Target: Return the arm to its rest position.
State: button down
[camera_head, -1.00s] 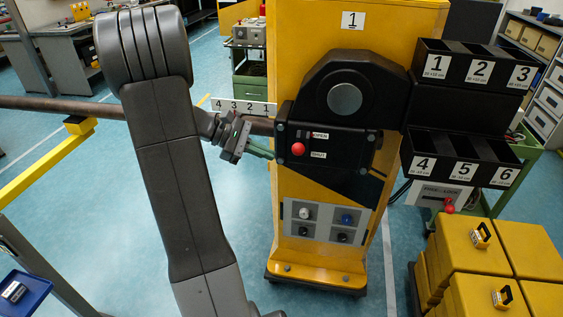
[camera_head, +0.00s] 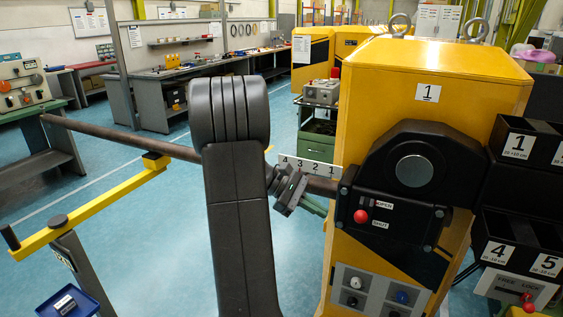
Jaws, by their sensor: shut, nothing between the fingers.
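My dark grey arm (camera_head: 240,215) rises through the middle of the view, bent at a thick ribbed joint at the top. My gripper (camera_head: 314,207) lies behind and to the right of it, small and partly hidden by the arm. It looks shut and empty, near the dark housing (camera_head: 425,165) of the yellow gate cabinet (camera_head: 370,90). A brown bar (camera_head: 120,132) runs left from the housing and passes behind my arm.
A yellow rail (camera_head: 90,215) on a post and a blue tray (camera_head: 68,302) stand at left. Numbered black bins (camera_head: 515,245) are at right. A strip marked 4 3 2 1 (camera_head: 308,165) is close to my gripper. Blue floor (camera_head: 160,235) is open at left.

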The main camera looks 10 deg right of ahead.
jog(key=s+d+p, duration=0.3)
jog(key=s+d, duration=0.1)
jog(key=d, duration=0.3)
jog(key=shift+s+d, duration=0.15)
jog(key=shift+s, duration=0.05)
jog(key=shift+f, duration=0.25)
